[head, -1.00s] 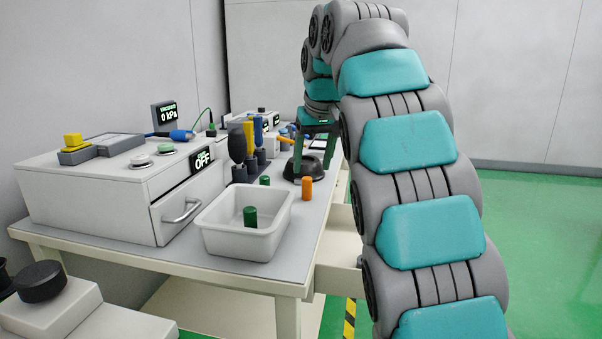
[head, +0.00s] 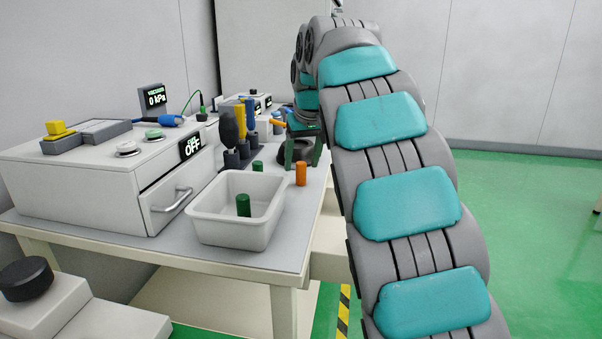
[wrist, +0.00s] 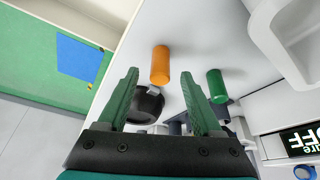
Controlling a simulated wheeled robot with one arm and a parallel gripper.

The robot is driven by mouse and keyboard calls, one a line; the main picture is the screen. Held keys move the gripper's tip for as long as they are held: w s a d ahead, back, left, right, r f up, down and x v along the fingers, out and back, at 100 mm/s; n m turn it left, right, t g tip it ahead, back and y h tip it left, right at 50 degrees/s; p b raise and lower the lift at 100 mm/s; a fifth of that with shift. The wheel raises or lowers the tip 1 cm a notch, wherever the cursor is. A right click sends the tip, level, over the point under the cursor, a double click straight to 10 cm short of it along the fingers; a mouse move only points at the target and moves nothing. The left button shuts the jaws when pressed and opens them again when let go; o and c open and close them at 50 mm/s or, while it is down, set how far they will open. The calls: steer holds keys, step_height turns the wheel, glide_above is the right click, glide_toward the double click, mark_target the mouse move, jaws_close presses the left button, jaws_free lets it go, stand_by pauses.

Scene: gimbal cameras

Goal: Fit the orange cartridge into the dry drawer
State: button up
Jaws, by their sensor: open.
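The orange cartridge (head: 301,174) stands upright on the table, right of the white bin. In the wrist view the orange cartridge (wrist: 160,65) shows beyond and between the fingertips of my gripper (wrist: 159,78). My gripper is open and empty, with dark green fingers spread apart; in the head view my gripper (head: 303,150) is behind the cartridge, near the table's right edge. The white cabinet (head: 80,185) at the left has a shut drawer (head: 170,207) with a metal handle below an OFF display. I cannot read a "dry" label on it.
A white bin (head: 205,228) holds a green cartridge (head: 243,205). Another green cartridge (head: 257,166) stands behind it. A black dome (wrist: 146,106) is close to my left finger in the wrist view. Several upright tools (head: 238,125) stand behind the bin.

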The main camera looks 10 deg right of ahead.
steer(key=shift+w+f, duration=0.15)
steer(key=shift+f, duration=0.25)
steer(key=shift+c, duration=0.4)
jaws_close()
